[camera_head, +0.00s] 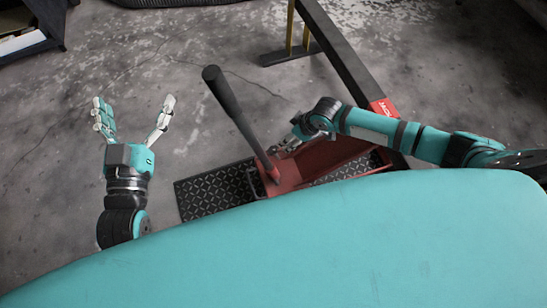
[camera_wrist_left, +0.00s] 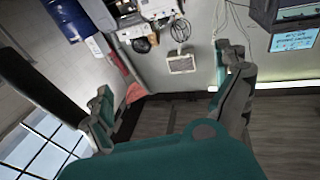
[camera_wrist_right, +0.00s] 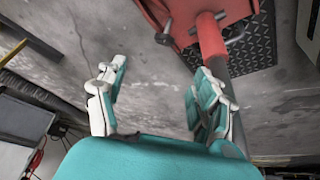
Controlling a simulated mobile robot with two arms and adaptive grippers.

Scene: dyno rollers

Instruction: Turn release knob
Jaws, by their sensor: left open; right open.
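A red jack (camera_head: 283,181) with a long black handle (camera_head: 226,97) tilted up to the left stands on a black diamond-plate base (camera_head: 205,190). In the right wrist view the red body (camera_wrist_right: 178,14) and red handle socket (camera_wrist_right: 210,38) are close at the top. A small metal bolt or knob (camera_wrist_right: 165,36) sticks out of the body; I cannot tell for sure that it is the release knob. My right gripper (camera_head: 283,150) is beside the socket, open and empty, its fingers apart (camera_wrist_right: 160,82). My left gripper (camera_head: 135,108) is open and empty, left of the jack.
A dark beam (camera_head: 345,60) with a red end runs behind the jack, beside a yellow post (camera_head: 290,28). A dark shelf or box (camera_head: 25,35) is at top left. Concrete floor (camera_head: 60,165) around my left gripper is clear.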

